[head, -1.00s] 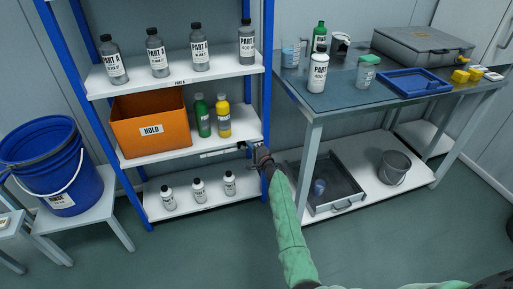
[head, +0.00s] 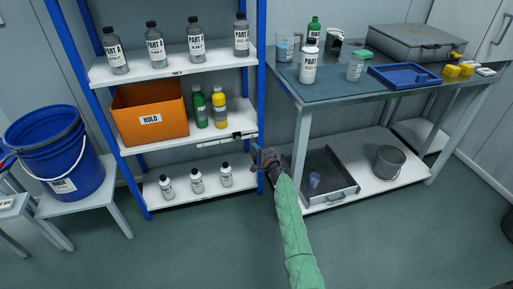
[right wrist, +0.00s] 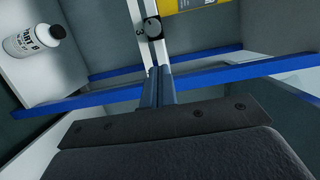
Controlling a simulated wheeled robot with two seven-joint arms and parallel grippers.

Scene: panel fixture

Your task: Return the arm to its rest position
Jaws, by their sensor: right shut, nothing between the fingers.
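My right gripper (head: 262,152) is shut and empty in the head view, at the end of the green-sleeved arm. It is in front of the right blue post of the shelf rack (head: 208,143), a little below the middle shelf's height. In the right wrist view its closed fingers (right wrist: 158,85) point toward a pale rail with a dark round knob (right wrist: 153,28). The same rail with a dark slider (head: 237,136) shows along the middle shelf's front edge, apart from the gripper. My left gripper is not in view.
The rack holds Part A bottles (head: 154,47), an orange HOLD bin (head: 151,112), green and yellow bottles, and small white bottles (head: 197,181). A workbench (head: 290,82) stands right, with a grey tray (head: 328,178) and bucket below. A blue bucket (head: 60,150) stands left. The front floor is clear.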

